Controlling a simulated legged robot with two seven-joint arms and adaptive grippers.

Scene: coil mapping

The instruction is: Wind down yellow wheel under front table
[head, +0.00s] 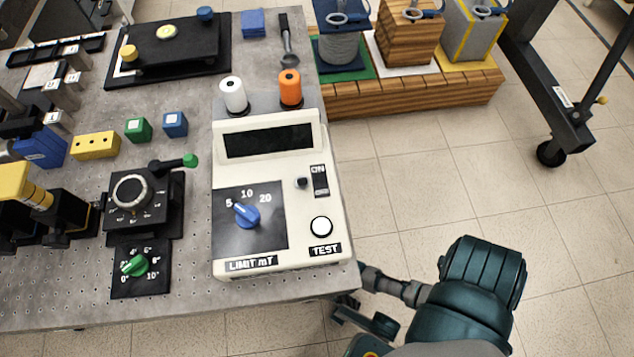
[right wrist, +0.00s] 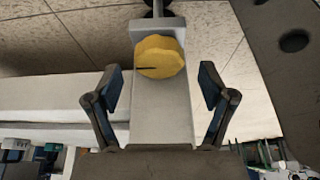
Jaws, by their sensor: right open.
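The yellow wheel (right wrist: 160,57) shows in the right wrist view, a scalloped knob with a dark line on its face. It sits on a pale grey mount (right wrist: 163,110). In the head view the table top hides it. My right gripper (right wrist: 161,90) is open and empty, with one finger on each side of the picture and the wheel ahead, roughly centred between them. I cannot tell how far off the wheel is. In the head view my right gripper (head: 365,312) is partly hidden by the table's front edge. My left gripper is not in view.
The grey front table (head: 190,285) carries a white meter box (head: 280,200) near its right edge, a black dial unit (head: 145,205) and a green knob (head: 135,265). A wooden platform (head: 410,95) stands beyond the table's right side.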

